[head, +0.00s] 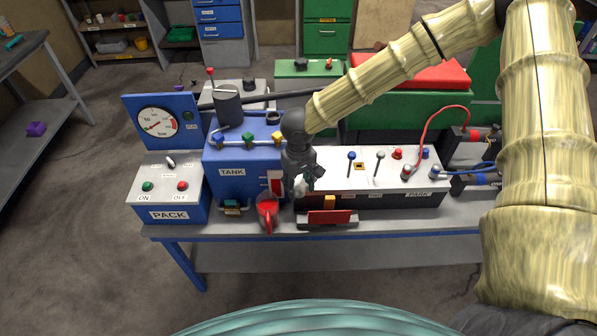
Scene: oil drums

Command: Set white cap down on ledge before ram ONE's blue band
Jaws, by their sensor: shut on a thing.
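My gripper (302,185) points down at the middle of the bench, between the blue TANK unit and the white-topped control panel. It is shut on a small whitish piece, seemingly the white cap (299,188), mostly hidden by the dark fingers. Any ONE label is too small to read. I cannot clearly tell which surface is the ledge. My gripper is well to the left of both cylinders.
The blue TANK unit (232,172) and the PACK box (168,213) stand at left. The white panel (385,162) carries small levers and knobs. A red funnel-like thing (267,213) and a tray with a red block (329,218) are at the front edge. A red hose (424,125) arches at right.

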